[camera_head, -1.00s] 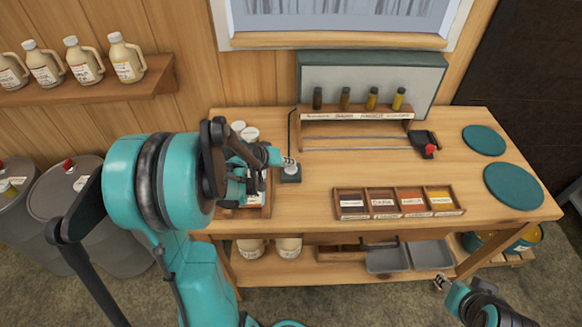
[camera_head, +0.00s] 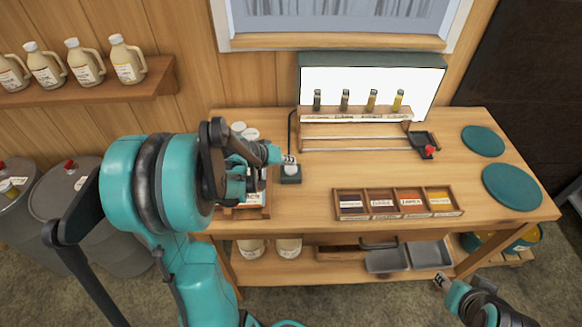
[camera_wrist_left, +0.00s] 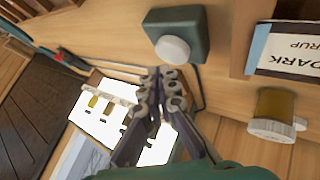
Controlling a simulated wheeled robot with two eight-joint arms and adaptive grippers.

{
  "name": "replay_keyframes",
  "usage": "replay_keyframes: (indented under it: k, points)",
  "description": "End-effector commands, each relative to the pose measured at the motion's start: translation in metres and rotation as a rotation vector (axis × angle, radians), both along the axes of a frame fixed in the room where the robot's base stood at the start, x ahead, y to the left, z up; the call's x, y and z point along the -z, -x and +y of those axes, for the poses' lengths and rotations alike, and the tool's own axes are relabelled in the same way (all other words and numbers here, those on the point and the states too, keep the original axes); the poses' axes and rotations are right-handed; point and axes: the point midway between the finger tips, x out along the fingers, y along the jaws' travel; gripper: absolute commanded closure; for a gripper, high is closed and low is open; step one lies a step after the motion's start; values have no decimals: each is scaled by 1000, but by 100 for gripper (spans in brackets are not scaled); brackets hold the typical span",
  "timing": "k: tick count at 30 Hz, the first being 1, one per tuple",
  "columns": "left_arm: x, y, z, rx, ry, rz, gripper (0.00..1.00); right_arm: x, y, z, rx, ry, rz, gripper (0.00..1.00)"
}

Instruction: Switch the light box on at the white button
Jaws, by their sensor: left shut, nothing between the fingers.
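The light box (camera_head: 425,88) stands at the back of the table, its front panel glowing bright white behind a row of sample vials. The white button (camera_head: 291,169) sits on a small dark green switch box (camera_head: 290,179) left of centre on the table. In the left wrist view the button (camera_wrist_left: 172,49) shows whole, just beyond my fingertips. My left gripper (camera_head: 287,159) is shut and empty, its tips close to the button; a small gap seems to show in the wrist view. My right gripper (camera_head: 440,282) is at the lower right, off the table's front; its jaws are too small to judge.
A rack (camera_head: 355,115) holds several vials before the light box. A four-part labelled tray (camera_head: 398,216) lies in front. Two green discs (camera_head: 484,141) and a dark tool with a red knob (camera_head: 424,144) lie to the right. Bottles in a crate stand beside my left gripper.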

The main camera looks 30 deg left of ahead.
Motion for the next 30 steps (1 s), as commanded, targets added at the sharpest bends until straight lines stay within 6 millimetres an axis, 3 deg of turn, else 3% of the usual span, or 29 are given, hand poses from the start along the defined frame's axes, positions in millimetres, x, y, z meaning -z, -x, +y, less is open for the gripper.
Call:
replay_keyframes:
  k: [18,30]
  points:
    - [-59,0,0,0,0,0,100,-46,0,0,0,0,0,60]
    - [-59,0,0,0,0,0,100,-45,0,0,0,0,0,60]
